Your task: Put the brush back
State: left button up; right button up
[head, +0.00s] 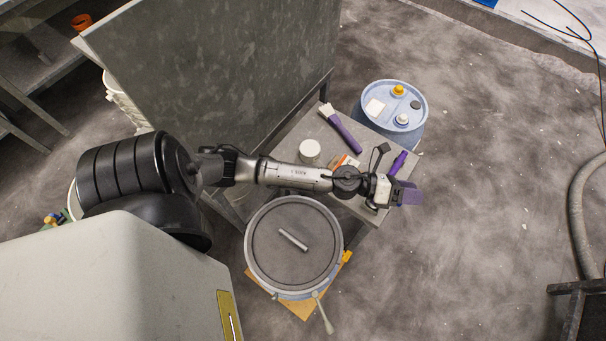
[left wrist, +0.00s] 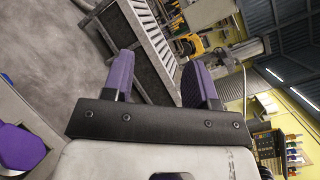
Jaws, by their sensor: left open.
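A brush (head: 344,132) with a purple handle and pale bristles lies on the small grey table (head: 312,129), its bristle end toward the back edge by the large grey panel. My left gripper (head: 411,193) reaches over the table to its right edge, apart from the brush. Its purple fingers are open and empty, and they show spread in the left wrist view (left wrist: 160,78). A second purple object (head: 398,162) is near the table's right edge, partly hidden by my arm. My right gripper is in neither view.
A white round tub (head: 309,151) and an orange-and-white item (head: 344,162) are on the table. A round lidded pail (head: 294,205) stands in front, below my left arm. A blue drum (head: 396,112) stands behind.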

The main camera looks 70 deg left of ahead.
pick_arm(q)
jog(key=s+a+f+n+g+y, duration=0.2)
jog(key=s+n+y, duration=0.35)
jog(key=n, duration=0.55)
jog(key=s+a+f+n+g+y, duration=0.15)
jog(key=s+n+y, duration=0.4)
jog(key=n, duration=0.55)
jog(key=s+d+f+n+g+h, duration=0.1)
jog(key=s+n+g, duration=0.1)
jog(key=s, duration=0.3)
jog(key=s+d+f+n+g, duration=0.1)
jog(key=s+n+g, duration=0.2)
jog(key=s, duration=0.3)
jog(key=s+d+f+n+g+h, duration=0.1)
jog(key=s+n+g, duration=0.2)
jog(key=s, duration=0.3)
jog(key=shift+s+d+f+g+h, duration=0.25)
jog(key=shift+f+g+h, duration=0.1)
jog(key=shift+g, duration=0.1)
